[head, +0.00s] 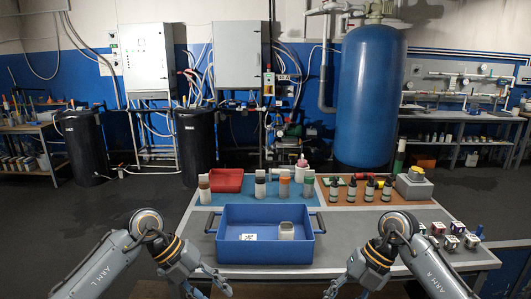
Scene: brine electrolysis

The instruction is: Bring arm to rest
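My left arm, marked ARM L, comes in from the lower left. Its gripper (212,290) hangs in front of the table's near edge, left of the blue tray (265,251). Its fingers look spread and hold nothing that I can see. My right arm, marked ARM R, comes in from the lower right. Its gripper (346,292) is at the near edge, right of the tray. Its fingers also look spread and empty. The fingertips of both grippers are partly cut off by the bottom of the picture. Neither gripper touches the tray.
The blue tray holds a small clear container (286,230). Behind it stand a red bin (226,180), several capped bottles, dark dropper bottles (369,190) on an orange mat and a grey device with a yellow top (414,187). Small boxes (451,242) sit at the table's right.

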